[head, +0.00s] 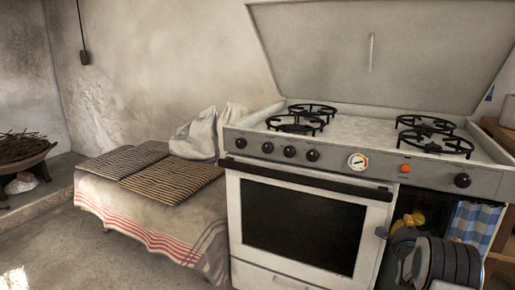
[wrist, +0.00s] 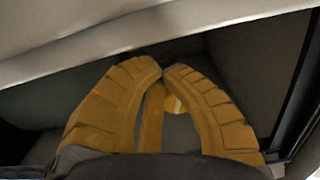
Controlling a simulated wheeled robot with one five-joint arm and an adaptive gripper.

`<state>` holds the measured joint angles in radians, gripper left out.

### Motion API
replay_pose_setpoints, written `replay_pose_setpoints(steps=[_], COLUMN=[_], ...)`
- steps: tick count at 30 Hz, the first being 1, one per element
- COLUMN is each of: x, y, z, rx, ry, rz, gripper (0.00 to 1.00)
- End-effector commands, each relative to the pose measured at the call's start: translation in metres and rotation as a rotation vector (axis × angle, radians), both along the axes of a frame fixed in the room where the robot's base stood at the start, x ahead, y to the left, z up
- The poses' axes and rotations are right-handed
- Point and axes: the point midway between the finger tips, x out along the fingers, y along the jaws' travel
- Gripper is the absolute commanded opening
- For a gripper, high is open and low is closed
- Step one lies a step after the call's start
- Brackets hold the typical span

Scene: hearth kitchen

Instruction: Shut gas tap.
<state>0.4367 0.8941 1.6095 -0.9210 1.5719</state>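A white gas stove (head: 300,190) stands against the wall, with an open compartment (head: 400,205) low at its right. My gripper (head: 414,217) shows there as small yellow shapes, partly hidden behind my dark arm. In the wrist view, the two ribbed yellow fingers of my gripper (wrist: 164,72) curve inward and their tips are almost touching. A small paler yellow piece (wrist: 175,104) shows between and beyond the fingers. I cannot tell whether it is the gas tap or whether the fingers touch it. No gas tap can be clearly made out in either view.
The stove's pale lower edge (wrist: 130,38) crosses above the fingers, and a dark upright frame (wrist: 300,95) is close on the right. A blue checked curtain (head: 474,224) hangs at the compartment's right side. A cloth-covered bench (head: 150,216) stands left of the stove.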

Motion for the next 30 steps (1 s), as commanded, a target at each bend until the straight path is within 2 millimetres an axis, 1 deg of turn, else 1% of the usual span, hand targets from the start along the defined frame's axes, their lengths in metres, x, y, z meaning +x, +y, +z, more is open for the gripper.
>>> replay_pose_setpoints(steps=[1,10,23,26,30], x=[0.0,-0.001,0.0,-0.004,-0.017], y=[-0.004,-0.007,-0.001,0.002,0.008], z=[0.013,0.023,0.019,0.018,0.017], rx=[-0.012,-0.016,-0.009,-0.008,-0.006], ry=[-0.022,-0.027,-0.015,-0.012,-0.01], rz=[-0.005,-0.01,-0.001,0.0,0.0], gripper=[0.0,0.0,0.0,0.0,0.0])
